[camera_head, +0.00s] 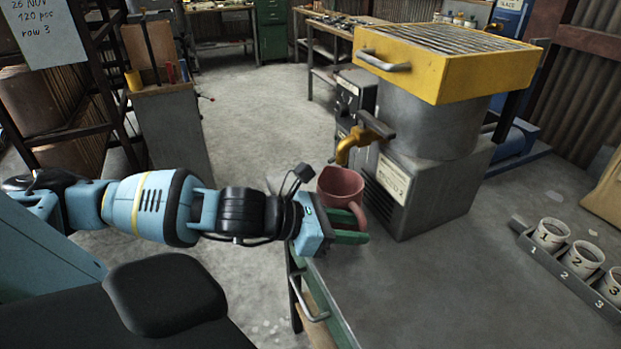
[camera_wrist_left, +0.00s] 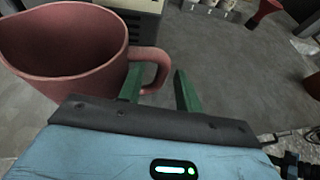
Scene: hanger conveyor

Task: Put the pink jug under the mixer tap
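The pink jug (camera_head: 337,186) is upright at the left side of the grey mixer (camera_head: 428,190). Its mouth appears just below the spout of the yellow tap (camera_head: 362,137) in the head view. The jug (camera_wrist_left: 65,45) also fills the upper left of the left wrist view, its handle (camera_wrist_left: 161,68) facing my gripper. My left gripper (camera_head: 350,231) is at the handle, with its green fingers apart. In the wrist view the fingers (camera_wrist_left: 160,88) flank the handle, with a gap beside it. The jug's base is partly hidden in the head view. My right gripper is out of view.
The table (camera_head: 450,290) is clear in front of the mixer. A rack (camera_head: 572,275) with numbered cups stands at its right. The yellow hopper (camera_head: 450,60) tops the mixer. The table's left edge lies just below my gripper.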

